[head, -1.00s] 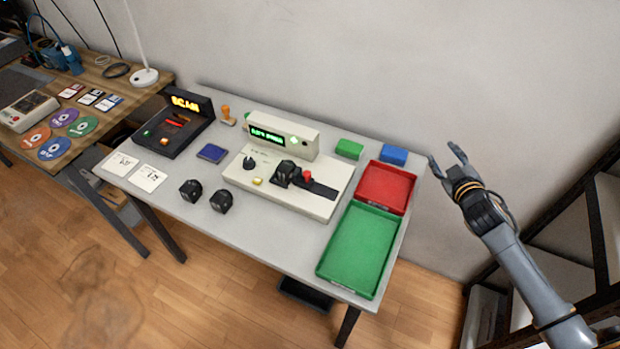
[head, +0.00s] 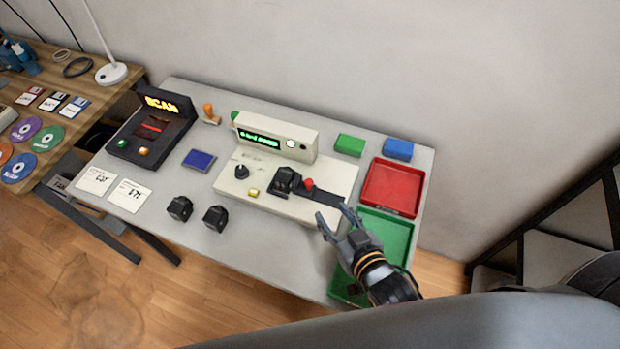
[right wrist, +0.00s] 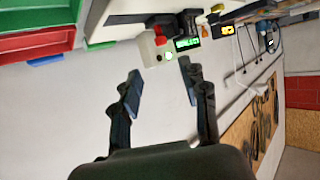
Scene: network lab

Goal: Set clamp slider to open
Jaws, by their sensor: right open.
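The clamp slider is on the cream test device (head: 268,200), which has a green lit display (head: 258,138). A black clamp block (head: 285,181) and a red knob (head: 308,184) sit on a dark track (head: 328,198). My right gripper (head: 333,214) is open and empty, just right of and in front of the track's right end, over the green tray's edge. In the right wrist view, the open fingers (right wrist: 165,95) show with the device (right wrist: 155,48) and the red knob (right wrist: 160,40) beyond them. They touch nothing that I can see. My left gripper is not in view.
A red tray (head: 392,187) and green tray (head: 396,232) lie right of the device. Green (head: 350,145) and blue blocks (head: 398,149) sit behind. Two black blocks (head: 180,208) stand in front. A scanner (head: 152,130) is at left.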

